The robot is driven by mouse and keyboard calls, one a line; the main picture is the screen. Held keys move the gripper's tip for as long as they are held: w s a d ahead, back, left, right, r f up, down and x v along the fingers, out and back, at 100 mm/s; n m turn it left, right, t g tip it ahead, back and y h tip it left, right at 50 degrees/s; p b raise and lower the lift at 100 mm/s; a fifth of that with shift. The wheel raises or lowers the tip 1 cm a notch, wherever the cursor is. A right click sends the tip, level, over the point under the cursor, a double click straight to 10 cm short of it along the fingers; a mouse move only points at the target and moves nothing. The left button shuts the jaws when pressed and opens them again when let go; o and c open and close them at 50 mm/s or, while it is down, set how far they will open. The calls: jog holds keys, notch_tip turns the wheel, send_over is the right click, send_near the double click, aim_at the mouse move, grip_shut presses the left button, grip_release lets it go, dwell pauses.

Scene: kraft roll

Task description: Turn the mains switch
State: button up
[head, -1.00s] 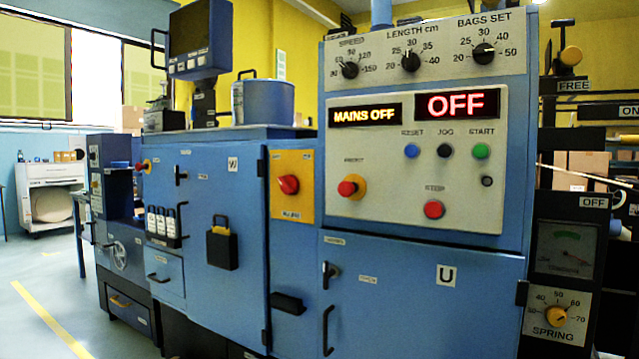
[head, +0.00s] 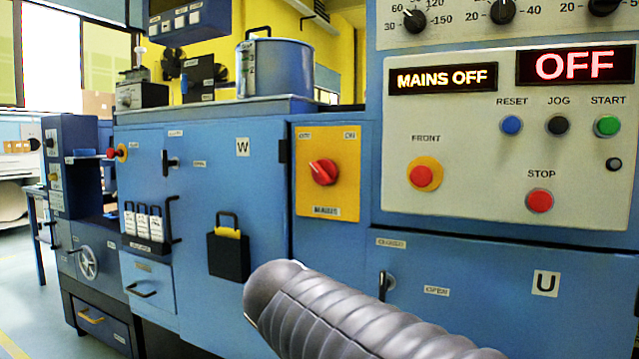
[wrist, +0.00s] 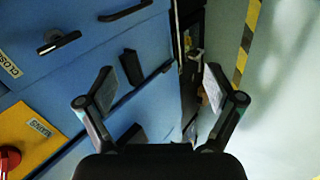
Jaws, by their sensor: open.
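The mains switch (head: 323,172) is a red rotary knob on a yellow plate (head: 326,205) on the blue machine front. Its pointer is tilted, and the plate has small labels at its top corners, the right one reading ON. The display (head: 443,78) reads MAINS OFF. In the wrist view the red knob (wrist: 8,160) shows at the lower left edge, partly cut off, beside its yellow plate (wrist: 30,135). My gripper (wrist: 155,88) is open and empty, its fingers well apart and to the right of the knob. In the head view only my grey arm shows, below the switch.
Right of the switch is a control panel with a red STOP button (head: 540,200) and an OFF display (head: 567,65). A black padlock-like box (head: 229,252) hangs on the left door. Door handles (head: 386,286) stick out. Free floor (wrist: 280,110) lies right in the wrist view.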

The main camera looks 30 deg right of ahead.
jog(key=w+d+r+n+h+b, duration=0.1)
jog(key=w+d+r+n+h, duration=0.15)
jog(key=w+r, duration=0.3)
jog(key=w+d+r+n+h+b, duration=0.1)
jog(key=w+r+h, duration=0.25)
jog(key=w, duration=0.25)
jog(key=n+t+h+b, duration=0.2)
jog(key=n+h, duration=0.1)
jog(key=h, duration=0.4)
send_near(319, 174)
jog(key=x, duration=1.1)
